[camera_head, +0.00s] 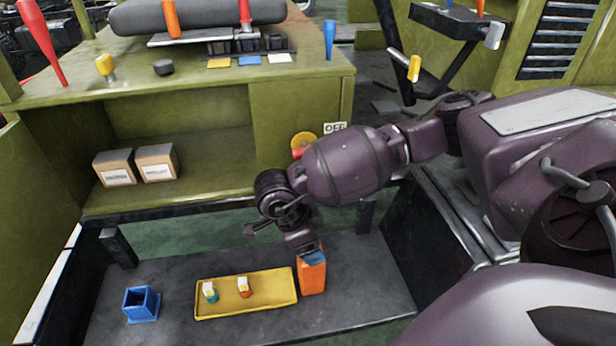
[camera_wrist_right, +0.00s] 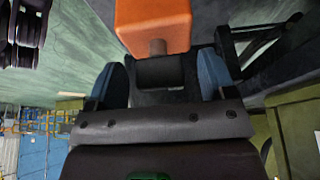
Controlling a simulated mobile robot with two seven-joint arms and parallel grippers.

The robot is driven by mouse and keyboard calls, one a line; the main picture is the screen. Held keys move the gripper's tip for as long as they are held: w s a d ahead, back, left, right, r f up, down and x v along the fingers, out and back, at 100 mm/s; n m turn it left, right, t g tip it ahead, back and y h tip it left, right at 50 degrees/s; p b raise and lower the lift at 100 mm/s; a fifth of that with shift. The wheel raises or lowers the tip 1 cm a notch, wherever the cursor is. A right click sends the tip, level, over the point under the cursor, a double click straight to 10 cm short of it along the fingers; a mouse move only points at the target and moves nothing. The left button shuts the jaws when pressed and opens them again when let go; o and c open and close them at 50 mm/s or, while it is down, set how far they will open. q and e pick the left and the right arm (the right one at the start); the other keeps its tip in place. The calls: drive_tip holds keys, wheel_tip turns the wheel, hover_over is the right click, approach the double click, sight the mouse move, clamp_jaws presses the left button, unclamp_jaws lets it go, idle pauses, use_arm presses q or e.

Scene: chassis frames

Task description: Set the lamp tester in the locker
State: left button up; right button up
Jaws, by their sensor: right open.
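An orange box, which I take for the lamp tester (camera_head: 311,279), stands upright on the dark lower bench, at the right end of the yellow tray. In the right wrist view the orange body (camera_wrist_right: 153,22) has a short brown stem and a dark block (camera_wrist_right: 160,72) on it. My right gripper (camera_head: 312,257) is at the top of the orange box. Its blue fingers (camera_wrist_right: 162,88) are open, one on each side of the dark block, with gaps showing. The green open-fronted cabinet, seemingly the locker (camera_head: 205,150), stands behind the bench. My left gripper is not in view.
Two cardboard boxes (camera_head: 114,168) (camera_head: 157,162) sit at the left on the cabinet shelf; its right part is clear. The yellow tray (camera_head: 270,305) holds two small lamps. A blue holder (camera_head: 141,304) stands left of it. An OFF sign (camera_head: 335,128) is near my arm.

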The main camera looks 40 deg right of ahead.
drive_tip(key=shift+f, duration=0.25)
drive_tip(key=shift+r, duration=0.1)
drive_tip(key=shift+c, duration=1)
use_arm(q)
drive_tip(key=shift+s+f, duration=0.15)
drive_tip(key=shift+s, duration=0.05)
use_arm(e)
clamp_jaws()
